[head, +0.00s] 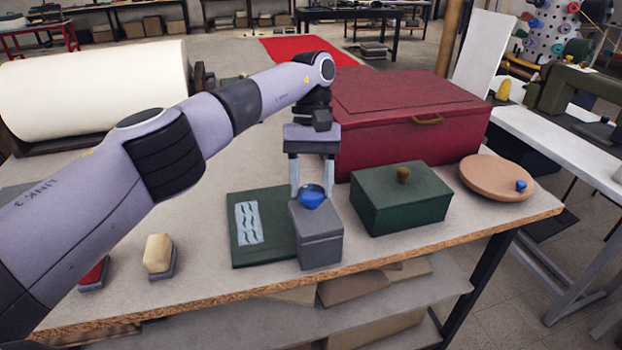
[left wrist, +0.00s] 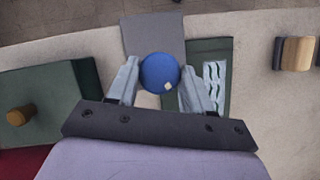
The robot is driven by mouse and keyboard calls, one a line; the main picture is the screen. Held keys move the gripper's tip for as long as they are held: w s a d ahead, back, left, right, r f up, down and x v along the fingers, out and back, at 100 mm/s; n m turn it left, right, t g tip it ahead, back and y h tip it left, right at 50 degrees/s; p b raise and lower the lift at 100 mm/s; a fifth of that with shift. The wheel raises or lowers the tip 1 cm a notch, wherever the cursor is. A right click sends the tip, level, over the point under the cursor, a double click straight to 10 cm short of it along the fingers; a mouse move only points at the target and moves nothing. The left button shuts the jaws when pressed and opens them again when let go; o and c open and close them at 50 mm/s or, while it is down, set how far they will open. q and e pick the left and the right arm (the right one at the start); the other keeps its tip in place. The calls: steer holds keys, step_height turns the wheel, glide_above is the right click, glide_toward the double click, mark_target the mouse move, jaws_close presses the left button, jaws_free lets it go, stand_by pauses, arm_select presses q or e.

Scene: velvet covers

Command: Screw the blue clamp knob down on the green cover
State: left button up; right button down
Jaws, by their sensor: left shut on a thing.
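The blue clamp knob (head: 312,196) sits on top of the grey clamp block (head: 319,240). In the left wrist view the round knob (left wrist: 160,72) has a small pale mark on its top. My left gripper (head: 311,190) comes straight down from above and is shut on the knob, one finger on each side. The flat dark green cover (head: 275,245), with a light blue wavy-lined patch (head: 249,222), lies on the table. The block stands at the cover's right edge. I cannot tell whether the block rests on the cover or how far down the knob is. My right gripper is not in view.
A green box (head: 400,205) with a wooden knob stands to the right, with a large red box (head: 400,110) behind. A round tan disc (head: 497,180) with a small blue knob is farther right. Two small brushes or blocks (head: 159,255) lie front left.

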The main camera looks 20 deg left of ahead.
arm_select(q)
steer(key=shift+w+m, duration=0.1)
steer(key=shift+m, duration=0.2)
steer(key=o, duration=1)
